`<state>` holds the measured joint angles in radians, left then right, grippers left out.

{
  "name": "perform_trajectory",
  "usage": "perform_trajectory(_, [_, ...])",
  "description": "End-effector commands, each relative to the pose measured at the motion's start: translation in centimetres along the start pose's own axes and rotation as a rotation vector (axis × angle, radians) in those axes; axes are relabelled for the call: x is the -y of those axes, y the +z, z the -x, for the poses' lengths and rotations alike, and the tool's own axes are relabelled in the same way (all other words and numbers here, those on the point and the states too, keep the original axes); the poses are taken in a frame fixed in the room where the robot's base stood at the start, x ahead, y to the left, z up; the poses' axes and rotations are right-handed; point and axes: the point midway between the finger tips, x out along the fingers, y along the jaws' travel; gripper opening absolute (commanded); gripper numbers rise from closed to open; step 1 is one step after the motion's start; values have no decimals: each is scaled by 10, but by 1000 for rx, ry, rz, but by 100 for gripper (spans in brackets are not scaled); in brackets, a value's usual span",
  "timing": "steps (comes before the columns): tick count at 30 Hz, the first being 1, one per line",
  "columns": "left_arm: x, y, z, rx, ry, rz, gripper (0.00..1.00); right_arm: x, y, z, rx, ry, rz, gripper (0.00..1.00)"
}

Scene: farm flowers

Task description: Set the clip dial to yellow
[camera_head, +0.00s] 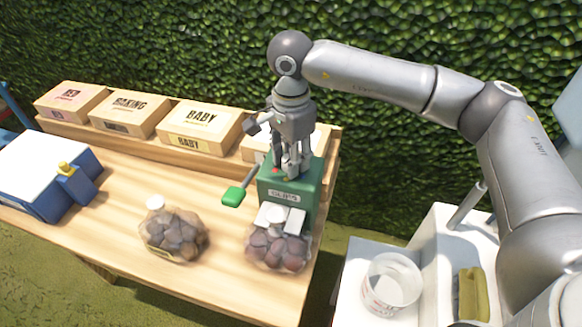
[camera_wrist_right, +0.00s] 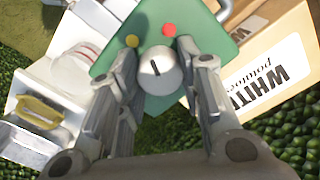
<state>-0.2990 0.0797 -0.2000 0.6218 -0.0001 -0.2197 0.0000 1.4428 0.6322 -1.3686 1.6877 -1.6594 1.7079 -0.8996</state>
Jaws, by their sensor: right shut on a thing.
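The green clip machine (camera_head: 305,193) with its "CLIPS" label stands at the right end of the wooden table. Its top also shows in the right wrist view (camera_wrist_right: 205,62). The white clip dial (camera_wrist_right: 160,72) has a short black mark, with a yellow dot (camera_wrist_right: 132,41) and a red dot (camera_wrist_right: 169,30) beside it. The mark lies between the dots' directions, seeming to lean to the yellow side. My right gripper (camera_wrist_right: 158,78) is shut on the dial from above, one finger on each side. The head view shows the right gripper (camera_head: 292,172) over the machine, hiding the dial. My left gripper is out of view.
A bag of potatoes (camera_head: 278,252) sits against the machine's front; another bag (camera_head: 173,235) stands left of it. Labelled boxes (camera_head: 200,127) line the back, close beside the machine. A green paddle (camera_head: 233,196) sticks out left. A blue-and-white device (camera_head: 45,175) stands far left.

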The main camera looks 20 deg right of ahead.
Motion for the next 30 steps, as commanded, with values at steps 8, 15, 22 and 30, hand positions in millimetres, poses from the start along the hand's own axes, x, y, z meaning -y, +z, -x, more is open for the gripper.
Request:
perform_trajectory(8, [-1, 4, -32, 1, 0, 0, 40, 1, 0, -4, 0, -3, 235, 10])
perform_trajectory(15, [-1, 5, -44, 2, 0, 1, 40, 1, 0, -2, 1, -2, 382, 10])
perform_trajectory(22, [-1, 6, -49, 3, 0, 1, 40, 1, 0, 0, 1, -2, 456, 10])
perform_trajectory(30, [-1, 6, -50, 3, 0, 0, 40, 1, 0, 1, 1, -2, 479, 10])
